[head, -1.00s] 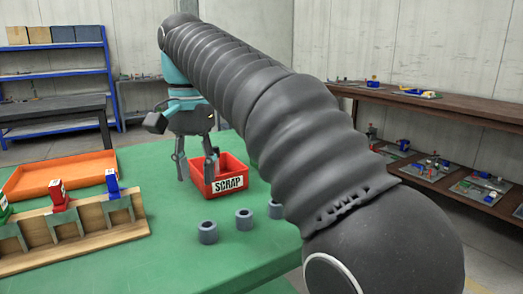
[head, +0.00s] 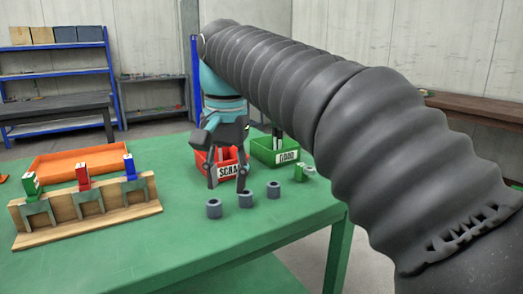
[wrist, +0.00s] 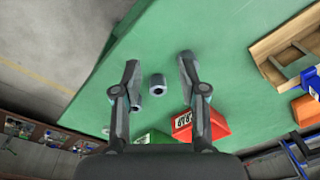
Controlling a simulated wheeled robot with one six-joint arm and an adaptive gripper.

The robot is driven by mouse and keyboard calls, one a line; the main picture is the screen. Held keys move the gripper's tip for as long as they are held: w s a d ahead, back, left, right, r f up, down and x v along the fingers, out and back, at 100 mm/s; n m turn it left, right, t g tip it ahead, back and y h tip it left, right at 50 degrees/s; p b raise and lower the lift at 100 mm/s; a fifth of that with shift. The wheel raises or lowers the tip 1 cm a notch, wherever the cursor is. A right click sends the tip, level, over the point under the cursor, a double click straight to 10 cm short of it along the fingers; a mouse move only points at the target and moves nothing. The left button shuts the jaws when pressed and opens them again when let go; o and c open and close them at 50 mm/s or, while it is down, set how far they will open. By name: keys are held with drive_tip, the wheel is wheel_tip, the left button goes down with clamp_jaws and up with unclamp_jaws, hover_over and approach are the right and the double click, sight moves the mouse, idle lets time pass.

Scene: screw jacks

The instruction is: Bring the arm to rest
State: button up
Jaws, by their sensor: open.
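My gripper (head: 228,178) hangs in front of the red scrap bin in the head view, above the green table (head: 120,225). Its two fingers are spread apart, with nothing between them that it holds. In the wrist view my gripper (wrist: 157,72) is open, and a grey ring (wrist: 157,82) shows on the table beyond the fingers. My arm crosses the head view from upper middle to lower right and hides part of the table's right side.
A red scrap bin (head: 202,165) and a green bin (head: 275,150) stand behind grey rings (head: 246,199). A wooden rack (head: 90,215) holds green, red and blue jacks. An orange tray (head: 80,162) lies behind it. Shelves line the walls.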

drive_tip(key=s+d+f+n+t, duration=0.1)
drive_tip(key=s+d+f+t, duration=0.1)
drive_tip(key=s+d+f, duration=0.5)
drive_tip(key=s+d+f+n+t, duration=0.1)
drive_tip(key=s+d+f+t, duration=0.1)
drive_tip(key=s+d+f, duration=0.6)
drive_tip(key=d+f, duration=0.5)
drive_tip(key=d, duration=0.1)
drive_tip(key=shift+d+f+t, duration=0.15)
drive_tip(key=shift+d+t, duration=0.25)
